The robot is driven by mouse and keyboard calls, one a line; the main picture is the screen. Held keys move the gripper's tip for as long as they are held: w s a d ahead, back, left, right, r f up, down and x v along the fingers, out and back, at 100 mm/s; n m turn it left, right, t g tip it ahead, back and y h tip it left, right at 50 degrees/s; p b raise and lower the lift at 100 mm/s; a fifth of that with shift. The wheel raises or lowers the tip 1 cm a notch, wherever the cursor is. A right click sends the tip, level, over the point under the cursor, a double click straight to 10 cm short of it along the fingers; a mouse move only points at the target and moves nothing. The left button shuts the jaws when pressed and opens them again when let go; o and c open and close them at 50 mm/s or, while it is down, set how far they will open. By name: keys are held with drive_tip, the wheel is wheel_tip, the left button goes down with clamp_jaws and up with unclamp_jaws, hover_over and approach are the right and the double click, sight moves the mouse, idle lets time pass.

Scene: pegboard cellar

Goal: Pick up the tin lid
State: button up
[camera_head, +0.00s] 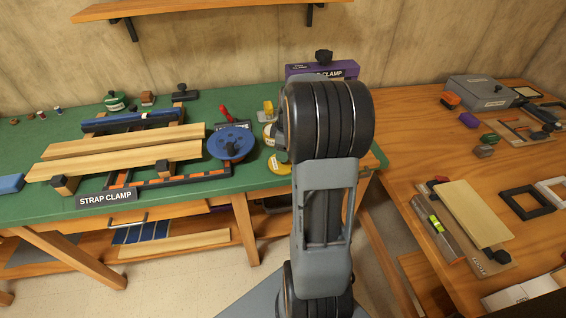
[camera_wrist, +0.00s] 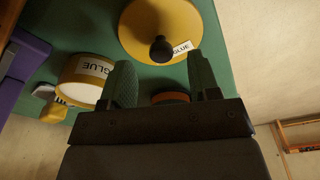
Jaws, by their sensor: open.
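The tin lid (camera_wrist: 167,18) is a round yellow disc with a black knob and a GLUE label. It lies on the green bench top, and in the head view its yellow edge shows (camera_head: 278,166) just left of my arm. My gripper (camera_wrist: 161,72) is open, its two green fingers apart and pointing toward the lid. The knob appears just beyond the fingertips, between their lines; I cannot tell the exact gap. In the head view my arm hides the gripper. A yellow tin (camera_wrist: 84,80) labelled GLUE stands left of the fingers.
An orange-brown round thing (camera_wrist: 170,98) shows partly between my fingers. A purple strap clamp box (camera_head: 320,69) stands at the back. A blue disc (camera_head: 231,141) and clamped boards (camera_head: 120,150) lie to the left. A wooden bench (camera_head: 405,130) stands to the right.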

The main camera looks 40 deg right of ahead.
drive_tip(key=shift+w+a+f, duration=0.1)
drive_tip(key=shift+a+f, duration=0.05)
drive_tip(key=shift+f, duration=0.75)
drive_tip(key=shift+a+f, duration=0.1)
drive_tip(key=shift+f, duration=0.75)
drive_tip(key=c, duration=1)
drive_tip(key=shift+r, duration=0.15)
